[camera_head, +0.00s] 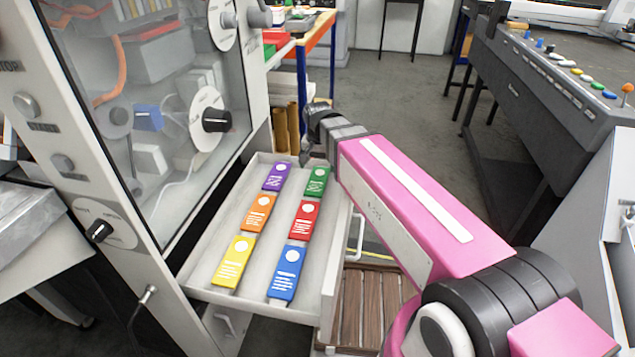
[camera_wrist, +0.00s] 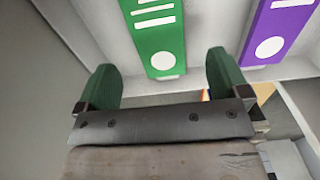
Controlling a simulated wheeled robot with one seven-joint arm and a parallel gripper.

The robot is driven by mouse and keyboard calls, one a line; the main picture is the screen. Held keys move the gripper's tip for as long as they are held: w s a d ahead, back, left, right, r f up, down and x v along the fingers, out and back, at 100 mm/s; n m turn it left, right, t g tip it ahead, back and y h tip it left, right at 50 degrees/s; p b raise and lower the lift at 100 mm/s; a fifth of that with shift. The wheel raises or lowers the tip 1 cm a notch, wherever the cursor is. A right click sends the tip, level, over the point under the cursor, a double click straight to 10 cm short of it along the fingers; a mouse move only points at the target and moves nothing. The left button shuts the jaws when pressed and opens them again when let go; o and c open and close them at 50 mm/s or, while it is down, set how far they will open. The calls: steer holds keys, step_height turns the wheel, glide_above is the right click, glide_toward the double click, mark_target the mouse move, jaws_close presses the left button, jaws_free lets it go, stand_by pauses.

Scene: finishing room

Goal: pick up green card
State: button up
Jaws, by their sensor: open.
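The green card (camera_head: 317,181) lies in the open drawer (camera_head: 225,223), at the far end of the right-hand column of cards. In the wrist view the green card (camera_wrist: 156,38) is ahead of and between my two fingers, with its white dot near the finger tips. My gripper (camera_wrist: 164,72) is open and empty there. In the head view my gripper (camera_head: 305,156) is at the far end of the drawer, beside the green card, partly hidden by my wrist. Contact with the card cannot be told.
The purple card (camera_head: 276,177) lies beside the green one. The orange (camera_head: 258,212), red (camera_head: 302,220), yellow (camera_head: 233,262) and blue (camera_head: 287,273) cards lie nearer. The glass-fronted machine (camera_head: 150,110) rises left of the drawer. Open floor (camera_head: 400,100) lies beyond.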

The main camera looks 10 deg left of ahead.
mark_target(318, 179)
steer(key=shift+s+f, duration=0.15)
steer(key=shift+f, duration=2.2)
steer(key=c, duration=1)
